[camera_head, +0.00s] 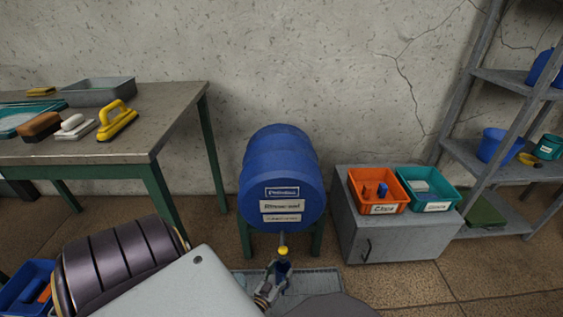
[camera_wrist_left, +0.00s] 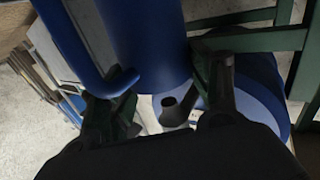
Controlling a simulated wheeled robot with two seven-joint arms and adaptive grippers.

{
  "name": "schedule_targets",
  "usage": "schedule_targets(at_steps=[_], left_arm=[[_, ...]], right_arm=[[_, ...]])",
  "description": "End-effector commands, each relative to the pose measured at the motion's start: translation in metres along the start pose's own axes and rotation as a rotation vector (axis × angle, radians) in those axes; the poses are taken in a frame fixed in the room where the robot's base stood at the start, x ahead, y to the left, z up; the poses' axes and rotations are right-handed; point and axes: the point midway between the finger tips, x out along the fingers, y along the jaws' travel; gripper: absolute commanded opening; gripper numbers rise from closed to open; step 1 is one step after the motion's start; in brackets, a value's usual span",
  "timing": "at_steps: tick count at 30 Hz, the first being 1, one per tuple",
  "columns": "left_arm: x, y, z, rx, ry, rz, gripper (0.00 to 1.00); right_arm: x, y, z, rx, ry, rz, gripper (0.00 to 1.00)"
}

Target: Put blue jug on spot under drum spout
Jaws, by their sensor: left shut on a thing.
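The blue jug (camera_wrist_left: 150,45) fills the top middle of the left wrist view, with its curved handle (camera_wrist_left: 75,45) to the left. My left gripper (camera_wrist_left: 165,95) is shut on the jug, one finger by the handle's end and the other beside the body. In the head view the left gripper (camera_head: 272,284) is low, just below the yellow tap (camera_head: 283,250) of the blue drum (camera_head: 280,170). The jug is mostly hidden there by my arm. A grey grated tray (camera_head: 318,281) lies on the floor under the spout; I cannot tell whether the jug touches it. My right gripper is not visible.
The drum rests on a green stand (camera_head: 246,238). A grey cabinet (camera_head: 385,240) with orange (camera_head: 365,204) and teal (camera_head: 425,205) bins stands to its right. A workbench (camera_head: 150,140) with brushes is at left; a shelf rack (camera_head: 476,73) is far right. Tiled floor is open at lower right.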

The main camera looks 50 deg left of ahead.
Motion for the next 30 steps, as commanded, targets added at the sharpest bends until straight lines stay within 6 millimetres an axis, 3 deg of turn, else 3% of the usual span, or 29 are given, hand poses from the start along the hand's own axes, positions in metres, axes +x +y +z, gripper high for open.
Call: schedule_targets(at_steps=[15,16,21,30], left_arm=[[-0.0005,0.0001,0.0040,0.000,0.000,0.000,0.25],[-0.0007,0.0001,0.0043,0.000,0.000,0.000,0.64],[-0.0007,0.0001,0.0035,0.000,0.000,0.000,0.86],[-0.0006,0.0001,0.0034,0.000,0.000,0.000,0.86]], right_arm=[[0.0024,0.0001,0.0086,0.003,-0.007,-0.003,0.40],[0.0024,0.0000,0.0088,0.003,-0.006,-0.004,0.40],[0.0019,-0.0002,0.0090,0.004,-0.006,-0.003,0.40],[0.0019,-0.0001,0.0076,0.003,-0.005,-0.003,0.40]])
